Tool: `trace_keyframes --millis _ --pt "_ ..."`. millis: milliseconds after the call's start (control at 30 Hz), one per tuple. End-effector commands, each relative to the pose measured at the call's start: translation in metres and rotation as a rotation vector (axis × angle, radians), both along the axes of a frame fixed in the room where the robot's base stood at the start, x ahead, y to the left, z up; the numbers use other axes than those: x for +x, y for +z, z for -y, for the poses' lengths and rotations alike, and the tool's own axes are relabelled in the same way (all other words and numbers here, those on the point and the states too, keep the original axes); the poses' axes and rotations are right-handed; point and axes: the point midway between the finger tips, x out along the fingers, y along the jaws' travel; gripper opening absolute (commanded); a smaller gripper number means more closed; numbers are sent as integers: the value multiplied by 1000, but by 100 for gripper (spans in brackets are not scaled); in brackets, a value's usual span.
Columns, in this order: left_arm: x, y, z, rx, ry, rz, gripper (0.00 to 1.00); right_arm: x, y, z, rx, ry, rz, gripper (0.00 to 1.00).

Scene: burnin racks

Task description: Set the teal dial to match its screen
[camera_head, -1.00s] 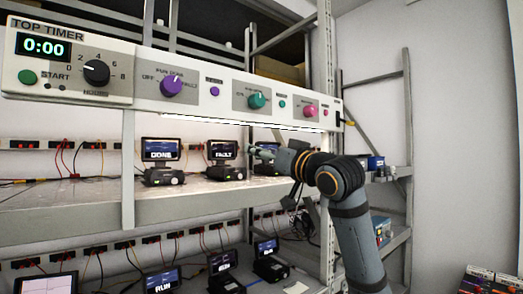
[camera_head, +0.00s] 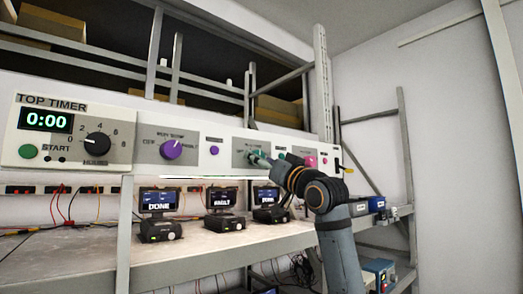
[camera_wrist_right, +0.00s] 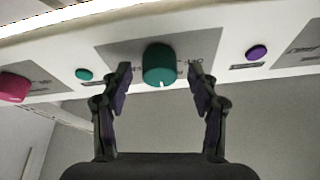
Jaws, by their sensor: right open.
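The teal dial (camera_wrist_right: 159,65) sits on a grey plate of the white panel, with a small pale mark at its lower edge in the right wrist view. My right gripper (camera_wrist_right: 160,78) is open, with one finger on each side of the dial; whether they touch it I cannot tell. In the head view the right gripper (camera_head: 262,161) covers most of the dial and its labels. Three small screens stand on the shelf below: the left one (camera_head: 158,199) reads DONE, the middle one (camera_head: 222,198) FAULT, the right one (camera_head: 266,195) DONE. My left gripper is not in view.
On the same panel are a purple dial (camera_head: 171,150), a pink dial (camera_head: 310,161), small buttons and a timer (camera_head: 47,121) showing 0:00 with a black knob (camera_head: 97,144).

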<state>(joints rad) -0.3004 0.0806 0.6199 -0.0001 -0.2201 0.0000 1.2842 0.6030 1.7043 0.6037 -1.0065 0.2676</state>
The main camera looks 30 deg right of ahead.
Motion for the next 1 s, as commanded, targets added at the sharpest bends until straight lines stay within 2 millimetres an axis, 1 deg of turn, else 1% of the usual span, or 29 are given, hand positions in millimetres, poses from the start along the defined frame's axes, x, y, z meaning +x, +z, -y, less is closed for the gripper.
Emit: trace_keyframes --millis 33,300,700,1000 --pt "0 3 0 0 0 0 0 3 2 0 1 0 -1 60" --pt "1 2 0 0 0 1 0 4 0 0 0 -1 1 60" --pt "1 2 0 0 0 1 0 4 1 0 0 0 1 6" --pt "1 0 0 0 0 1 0 3 0 -1 39 2 -2 6"
